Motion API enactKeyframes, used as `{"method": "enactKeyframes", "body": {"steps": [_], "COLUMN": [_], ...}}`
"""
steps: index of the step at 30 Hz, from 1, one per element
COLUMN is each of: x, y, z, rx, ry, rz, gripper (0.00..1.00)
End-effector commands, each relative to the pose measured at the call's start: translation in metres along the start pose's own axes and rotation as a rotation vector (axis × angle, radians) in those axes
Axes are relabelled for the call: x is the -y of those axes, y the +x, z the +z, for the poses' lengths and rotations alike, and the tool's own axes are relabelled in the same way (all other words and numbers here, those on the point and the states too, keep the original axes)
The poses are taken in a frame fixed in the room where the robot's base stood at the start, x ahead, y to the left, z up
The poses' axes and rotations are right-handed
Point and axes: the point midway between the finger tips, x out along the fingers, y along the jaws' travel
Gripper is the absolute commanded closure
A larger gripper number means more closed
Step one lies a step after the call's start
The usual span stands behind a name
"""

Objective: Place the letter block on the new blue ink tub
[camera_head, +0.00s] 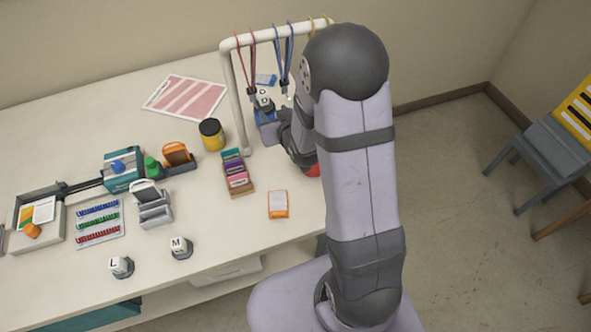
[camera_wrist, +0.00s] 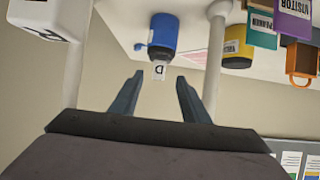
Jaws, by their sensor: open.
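A blue tub (camera_head: 267,117) stands on the table near the white rack, partly hidden by my gripper in the head view. It also shows in the wrist view (camera_wrist: 165,33), which is upside down. A small white letter block (camera_head: 264,101) sits on top of the tub; in the wrist view (camera_wrist: 160,71) it reads D. My gripper (camera_wrist: 159,80) is open, its two fingers apart on either side of the block in the picture, with visible gaps. Other letter blocks, L (camera_head: 121,267) and M (camera_head: 180,247), stand at the table's front.
The white rack (camera_head: 240,100) with hanging lanyards stands close to my gripper. A yellow jar (camera_head: 212,134), a badge tray (camera_head: 238,175) and an orange packet (camera_head: 278,204) are nearby. A large white block (camera_wrist: 45,17) is near the wrist camera. The front right table is mostly clear.

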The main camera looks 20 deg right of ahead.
Motion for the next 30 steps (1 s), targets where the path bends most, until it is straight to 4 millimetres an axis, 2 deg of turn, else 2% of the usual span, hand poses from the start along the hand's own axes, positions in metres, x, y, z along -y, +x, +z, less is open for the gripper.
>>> {"method": "enactKeyframes", "body": {"steps": [5, 8, 11, 15, 22, 27, 30], "x": [0.004, 0.006, 0.010, 0.016, 0.024, 0.027, 0.028], "y": [-0.024, -0.049, -0.081, -0.134, -0.214, -0.247, -0.255], "z": [0.022, 0.042, 0.063, 0.091, 0.122, 0.131, 0.134], "rx": [0.186, 0.331, 0.484, 0.694, 0.964, 1.066, 1.090], "ry": [-0.007, -0.006, -0.007, -0.003, 0.000, 0.000, 0.000], "rz": [0.007, 0.013, 0.015, 0.014, 0.004, -0.002, -0.003], "gripper": [0.58, 0.58, 0.58, 0.58, 0.58, 0.58, 0.58]}}
